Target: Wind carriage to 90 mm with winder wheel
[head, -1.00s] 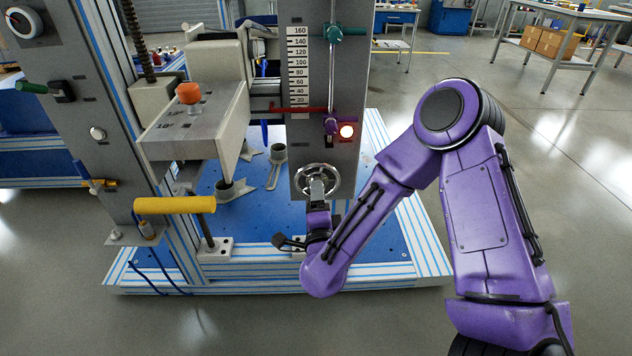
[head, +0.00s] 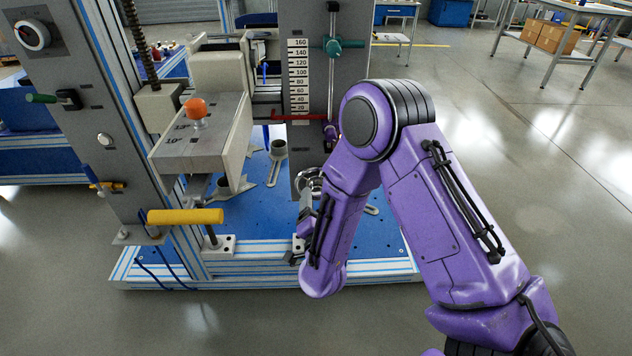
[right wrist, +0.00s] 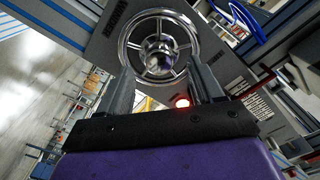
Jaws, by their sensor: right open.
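The chrome winder wheel (head: 309,182) is on the grey column, low down, partly hidden by my right arm in the head view. It shows whole, with its spokes and hub, in the right wrist view (right wrist: 160,45). My right gripper (right wrist: 163,82) is open and empty; its two fingers point at the wheel from either side of its lower rim. Contact cannot be told. The white scale (head: 299,78) runs from 20 to 160. A red pointer (head: 297,117) sits just below the 20 mark. The grey carriage block (head: 203,135) carries an orange knob. My left gripper is out of view.
A red lamp (right wrist: 182,102) glows near the wheel. A teal handle (head: 333,47) sits on a rod beside the scale. A yellow handle (head: 185,216) sticks out at the front left. The blue base plate (head: 262,225) lies below. Open floor lies to the right.

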